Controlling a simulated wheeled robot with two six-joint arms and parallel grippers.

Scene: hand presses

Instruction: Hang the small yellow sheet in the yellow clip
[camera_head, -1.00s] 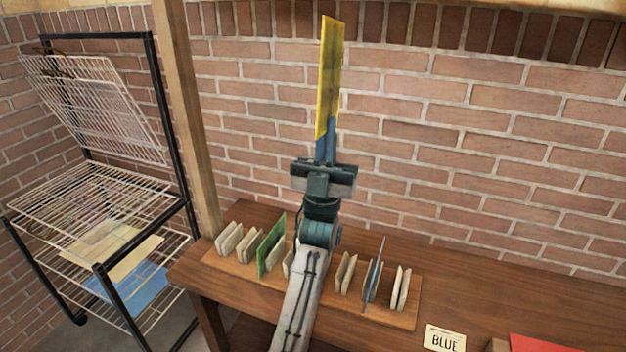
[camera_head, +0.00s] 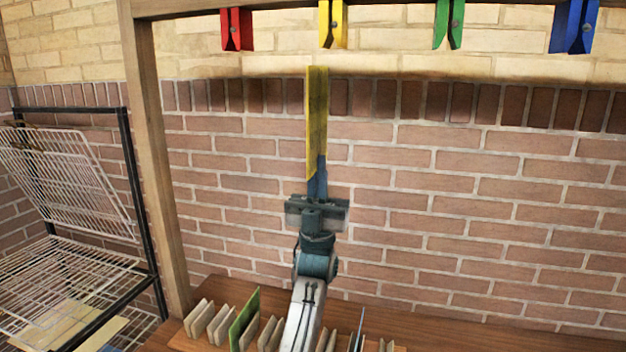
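A small yellow sheet (camera_head: 317,115) stands upright, seen nearly edge-on, in the middle of the head view. My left gripper (camera_head: 316,178) is shut on its lower end and points upward. The yellow clip (camera_head: 333,24) hangs at the top of the view, jaws downward, its upper part cut off by the frame. The sheet's top edge shows below the clip and slightly to its left, apart from it in the picture. My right gripper is not in view.
A red clip (camera_head: 237,30), a green clip (camera_head: 449,26) and a blue clip (camera_head: 573,28) hang in the same row. A wooden post (camera_head: 155,150) and wire rack (camera_head: 80,230) stand left. Slotted holders with a green sheet (camera_head: 243,318) sit on the table (camera_head: 450,325).

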